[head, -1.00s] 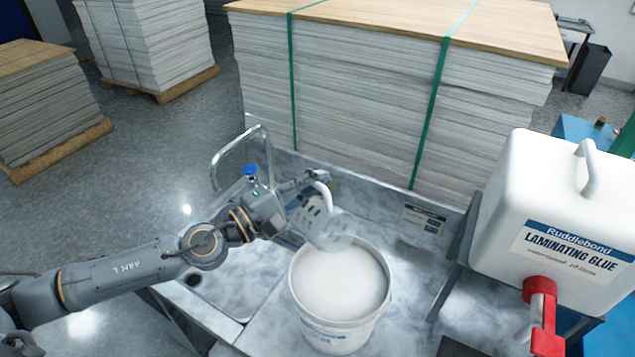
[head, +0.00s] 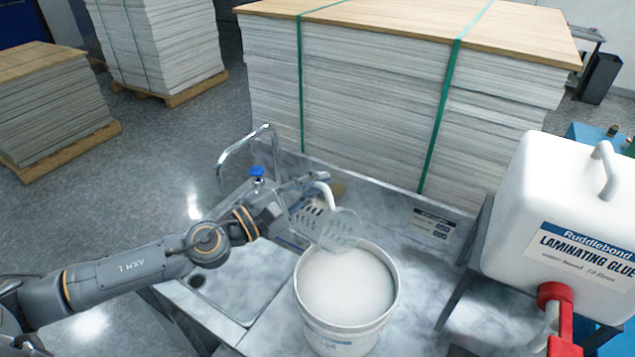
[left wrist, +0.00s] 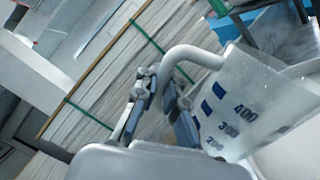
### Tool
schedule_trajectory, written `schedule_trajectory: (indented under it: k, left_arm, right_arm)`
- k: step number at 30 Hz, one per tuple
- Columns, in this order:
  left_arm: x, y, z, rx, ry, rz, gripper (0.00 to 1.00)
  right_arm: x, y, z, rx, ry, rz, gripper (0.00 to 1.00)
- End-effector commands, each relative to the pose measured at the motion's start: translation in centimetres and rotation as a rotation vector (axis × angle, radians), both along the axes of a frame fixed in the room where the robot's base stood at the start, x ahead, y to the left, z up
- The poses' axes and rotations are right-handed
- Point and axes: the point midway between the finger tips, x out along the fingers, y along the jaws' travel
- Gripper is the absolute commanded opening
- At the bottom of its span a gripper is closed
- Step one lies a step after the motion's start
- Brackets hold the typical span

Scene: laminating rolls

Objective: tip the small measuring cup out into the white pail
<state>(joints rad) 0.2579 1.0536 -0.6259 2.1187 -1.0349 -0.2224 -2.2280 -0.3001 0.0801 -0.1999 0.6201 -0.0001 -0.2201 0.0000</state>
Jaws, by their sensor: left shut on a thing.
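The small measuring cup (head: 341,231) is clear, with blue marks and a white handle. My left gripper (head: 318,186) is shut on the handle. The cup is tipped well over, its wide end low over the back rim of the white pail (head: 345,332). In the left wrist view the fingers (left wrist: 160,95) close around the handle of the cup (left wrist: 245,105), and the marks 200, 300 and 400 show. The pail stands upright on the metal sink top, its inside plain white. I cannot tell whether anything is left in the cup. My right gripper is out of view.
A steel tap (head: 222,165) with a blue knob (head: 257,171) stands behind the sink basin (head: 225,285). A white laminating glue container (head: 560,210) with a red tap is at the right. A strapped board stack (head: 380,110) stands behind. The counter right of the pail is clear.

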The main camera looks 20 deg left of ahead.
Motion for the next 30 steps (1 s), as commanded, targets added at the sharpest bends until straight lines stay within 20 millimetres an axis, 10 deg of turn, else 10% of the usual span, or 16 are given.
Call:
schedule_trajectory:
  k: [30]
  left_arm:
    - [1.1, 1.5, -1.1, -0.198, 0.147, 0.006, 0.0]
  right_arm:
    - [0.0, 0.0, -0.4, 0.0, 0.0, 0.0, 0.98]
